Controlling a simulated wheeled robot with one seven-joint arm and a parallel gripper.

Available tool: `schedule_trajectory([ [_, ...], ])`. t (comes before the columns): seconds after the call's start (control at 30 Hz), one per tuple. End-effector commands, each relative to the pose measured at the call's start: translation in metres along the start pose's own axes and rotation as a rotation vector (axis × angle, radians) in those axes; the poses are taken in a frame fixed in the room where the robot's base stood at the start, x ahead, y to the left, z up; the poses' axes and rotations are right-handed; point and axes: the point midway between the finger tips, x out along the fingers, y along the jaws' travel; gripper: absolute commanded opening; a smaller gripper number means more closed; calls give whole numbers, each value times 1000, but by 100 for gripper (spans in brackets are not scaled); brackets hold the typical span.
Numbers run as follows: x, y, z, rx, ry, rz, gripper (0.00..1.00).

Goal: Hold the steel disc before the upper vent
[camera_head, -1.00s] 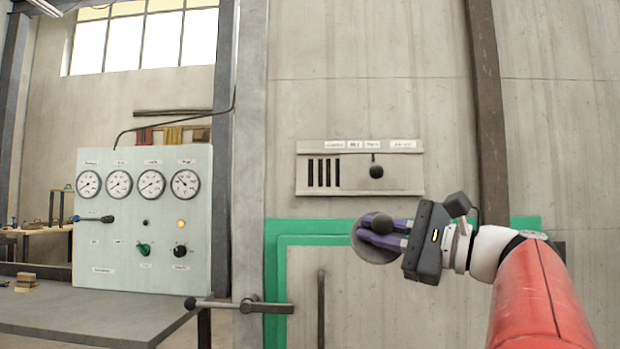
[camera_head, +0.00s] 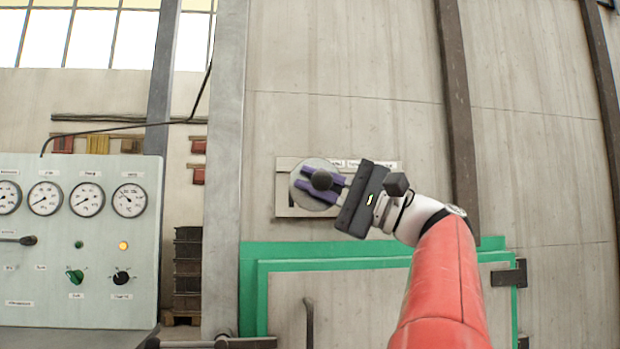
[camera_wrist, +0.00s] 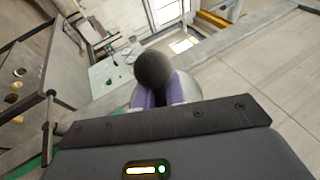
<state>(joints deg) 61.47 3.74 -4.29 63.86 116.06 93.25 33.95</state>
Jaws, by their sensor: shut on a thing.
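The steel disc (camera_head: 306,199) is a round grey plate with a dark ball knob (camera_head: 321,180) at its middle. My gripper (camera_head: 325,184) has purple fingers and is shut on the knob. In the head view the disc overlaps the left part of the upper vent panel (camera_head: 286,206) on the wall and hides the slots; the gap between them cannot be judged. The wrist view shows the dark knob (camera_wrist: 154,69) between the purple fingers, with only a little of the disc's rim beside them.
Below the panel is a green-framed door (camera_head: 350,250) with an upright handle (camera_head: 308,322). A gauge panel (camera_head: 100,255) stands at the left. A concrete pillar (camera_head: 224,150) is left of the vent, and a brown post (camera_head: 455,110) right of it.

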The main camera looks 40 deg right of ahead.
Motion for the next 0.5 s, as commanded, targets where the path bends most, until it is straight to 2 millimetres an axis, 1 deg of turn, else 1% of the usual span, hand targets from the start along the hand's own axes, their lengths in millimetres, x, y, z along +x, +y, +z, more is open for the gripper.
schedule_trajectory([
  [0.5,18,-2,-49,1,-2,0,0],
])
